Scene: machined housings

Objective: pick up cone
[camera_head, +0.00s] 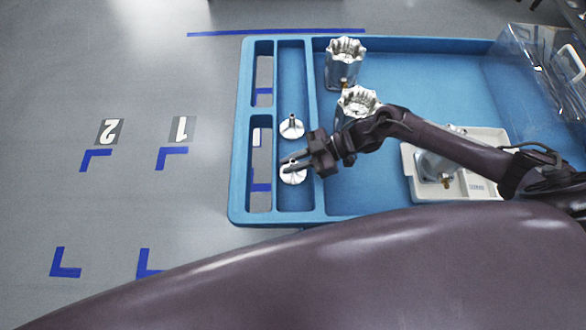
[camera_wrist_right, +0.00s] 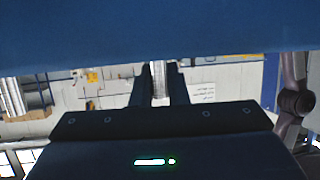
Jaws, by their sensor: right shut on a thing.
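Two small silver cones with round flanged bases stand in the narrow compartment of the blue tray (camera_head: 234,190). The farther cone (camera_head: 291,127) is upright and free. The nearer cone (camera_head: 293,176) is at my right gripper (camera_head: 290,163), whose fingers are shut on its stem; its base shows below them. In the right wrist view, the two dark fingers (camera_wrist_right: 159,85) close on a narrow silver stem (camera_wrist_right: 159,80). A blue surface covers the top of that view. My left gripper is not in view.
Two silver machined housings (camera_head: 345,62) (camera_head: 356,103) stand in the tray's large compartment. A white bin (camera_head: 475,188) with a metal part sits under my right arm. A clear box (camera_head: 535,55) is at the back right.

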